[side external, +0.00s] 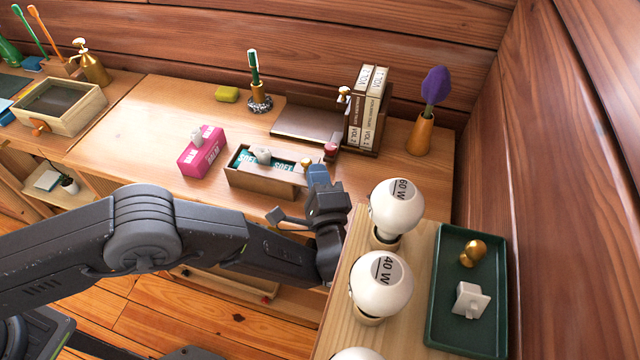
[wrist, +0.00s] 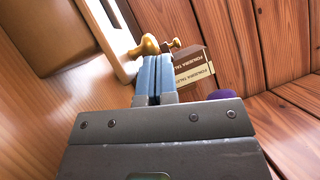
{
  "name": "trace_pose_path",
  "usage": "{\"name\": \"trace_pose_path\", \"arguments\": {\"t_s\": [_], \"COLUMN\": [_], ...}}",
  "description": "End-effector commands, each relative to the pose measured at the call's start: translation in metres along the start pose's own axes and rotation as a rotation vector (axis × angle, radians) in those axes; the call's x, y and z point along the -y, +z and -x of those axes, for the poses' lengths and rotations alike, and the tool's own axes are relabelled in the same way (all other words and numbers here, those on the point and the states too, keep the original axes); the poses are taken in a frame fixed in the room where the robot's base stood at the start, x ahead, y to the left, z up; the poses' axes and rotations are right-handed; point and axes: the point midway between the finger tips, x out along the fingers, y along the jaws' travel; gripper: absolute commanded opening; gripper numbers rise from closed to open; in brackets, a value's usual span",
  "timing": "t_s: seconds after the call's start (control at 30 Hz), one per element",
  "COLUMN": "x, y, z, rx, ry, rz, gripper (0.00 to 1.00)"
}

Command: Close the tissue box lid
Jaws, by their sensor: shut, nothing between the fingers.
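The wooden tissue box (side external: 262,186) sits on the desk, its top open over a teal pack marked SOFT (side external: 283,168) with a white tissue tuft. A brass knob (side external: 307,163) shows at the box's right end; the lid itself is mostly hidden there by my gripper. My gripper (side external: 317,166) is shut and empty, its blue fingers just right of the knob. In the wrist view the knob (wrist: 149,44) shows right at the fingertips (wrist: 152,60); I cannot tell whether they touch.
A pink tissue box (side external: 202,152) stands left of the wooden one. Bulbs (side external: 395,208) and a green tray (side external: 468,325) stand at front right.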

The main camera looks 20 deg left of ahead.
Motion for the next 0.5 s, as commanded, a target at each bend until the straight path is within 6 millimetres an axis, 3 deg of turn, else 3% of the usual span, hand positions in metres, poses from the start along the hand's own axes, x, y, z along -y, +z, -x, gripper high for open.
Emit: {"name": "trace_pose_path", "arguments": {"t_s": [0.3,0.5], "x": [0.000,-0.006], "y": [0.001,0.020], "z": [-0.001,-0.013], "rx": [0.000,0.003], "ry": [0.000,0.000], "rz": [0.000,-0.002], "gripper": [0.00,0.00]}}
